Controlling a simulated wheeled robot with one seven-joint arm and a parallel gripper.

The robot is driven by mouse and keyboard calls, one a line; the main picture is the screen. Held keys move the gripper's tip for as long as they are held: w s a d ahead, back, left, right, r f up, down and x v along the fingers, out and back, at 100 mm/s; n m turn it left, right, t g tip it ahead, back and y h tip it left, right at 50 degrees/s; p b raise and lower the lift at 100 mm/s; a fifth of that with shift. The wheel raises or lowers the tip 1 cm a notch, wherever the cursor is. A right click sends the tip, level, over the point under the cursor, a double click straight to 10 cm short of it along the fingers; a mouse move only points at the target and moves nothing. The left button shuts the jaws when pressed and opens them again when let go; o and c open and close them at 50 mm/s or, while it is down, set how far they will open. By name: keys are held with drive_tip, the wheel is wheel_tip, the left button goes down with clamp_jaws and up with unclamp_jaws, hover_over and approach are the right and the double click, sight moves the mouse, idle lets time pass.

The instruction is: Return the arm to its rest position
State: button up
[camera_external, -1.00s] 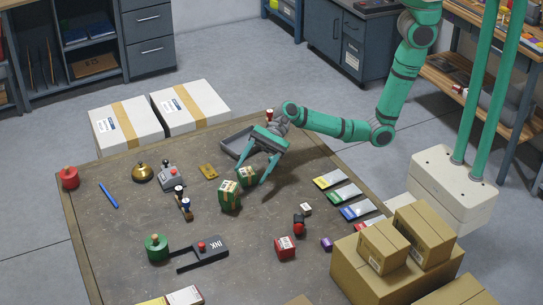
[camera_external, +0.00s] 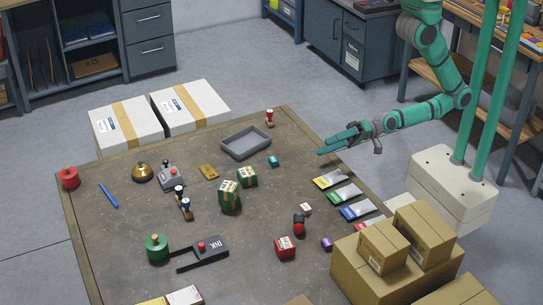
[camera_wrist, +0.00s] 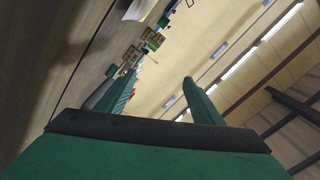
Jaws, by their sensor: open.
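My gripper (camera_external: 338,142) is open and empty. In the external view it is raised near the table's right edge, its fingers pointing left, right of the grey tray. In the wrist view my gripper (camera_wrist: 160,86) shows two green fingers apart with nothing between them.
Cardboard boxes (camera_external: 385,262) stand at the front right.

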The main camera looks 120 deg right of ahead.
drive_tip(key=s+d+n+g, duration=0.2)
drive_tip(key=s+n, duration=0.9)
drive_tip(key=s, duration=0.7)
drive_tip(key=shift+s+d+f+h, duration=0.2)
drive_tip(key=shift+s+f+h, duration=0.05)
drive_tip(key=shift+s+h, duration=0.05)
